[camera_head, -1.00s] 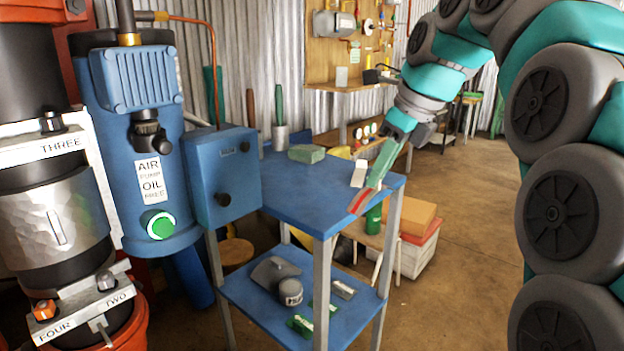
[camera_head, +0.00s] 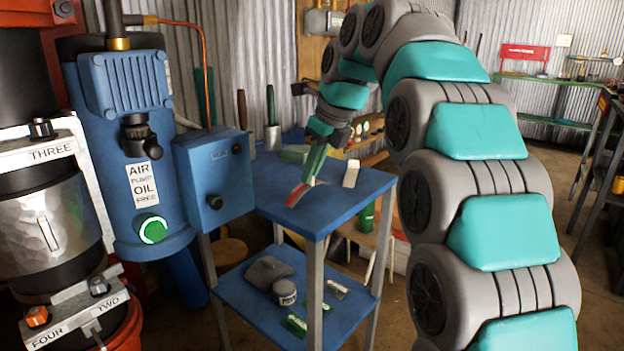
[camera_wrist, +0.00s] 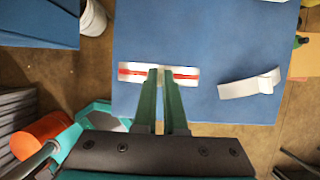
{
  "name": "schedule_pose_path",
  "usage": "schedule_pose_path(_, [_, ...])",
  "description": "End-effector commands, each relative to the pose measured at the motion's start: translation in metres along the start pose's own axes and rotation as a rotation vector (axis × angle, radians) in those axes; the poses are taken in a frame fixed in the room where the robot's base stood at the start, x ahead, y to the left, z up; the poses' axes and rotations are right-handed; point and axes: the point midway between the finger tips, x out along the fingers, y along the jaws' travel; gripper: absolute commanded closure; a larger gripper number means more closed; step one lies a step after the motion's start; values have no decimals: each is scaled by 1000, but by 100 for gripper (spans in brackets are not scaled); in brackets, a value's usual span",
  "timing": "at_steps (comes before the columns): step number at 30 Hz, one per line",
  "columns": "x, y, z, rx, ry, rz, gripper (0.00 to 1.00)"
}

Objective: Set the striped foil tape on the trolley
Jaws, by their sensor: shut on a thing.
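The striped foil tape (camera_head: 296,195) is a flat silvery-white piece with a red stripe; the wrist view shows it (camera_wrist: 131,73) crosswise at the fingertips. My gripper (camera_head: 306,182) is shut on its middle, with green fingers pointing down, also in the wrist view (camera_wrist: 161,74). The fingers hide the tape's middle. The tape is over the blue top of the trolley (camera_head: 330,205), near its front edge. It is low over the top; whether it touches cannot be told.
A white folded strip (camera_head: 351,174) lies on the trolley top, right of my gripper. A green block (camera_head: 295,153) is at the back. A blue pump box (camera_head: 213,180) stands close on the left.

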Motion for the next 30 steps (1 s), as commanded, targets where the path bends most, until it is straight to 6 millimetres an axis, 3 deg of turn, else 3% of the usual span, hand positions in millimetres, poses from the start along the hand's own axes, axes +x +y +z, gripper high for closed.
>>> schedule_pose_path(6, [16, 1, -8, 1, 0, 1, 100])
schedule_pose_path(12, [18, 0, -8, 1, 1, 1, 100])
schedule_pose_path(13, [18, 0, -8, 1, 1, 1, 91])
schedule_pose_path(21, [18, 0, -8, 1, 2, 1, 62])
schedule_pose_path(30, [13, -1, -9, 1, 2, 1, 62])
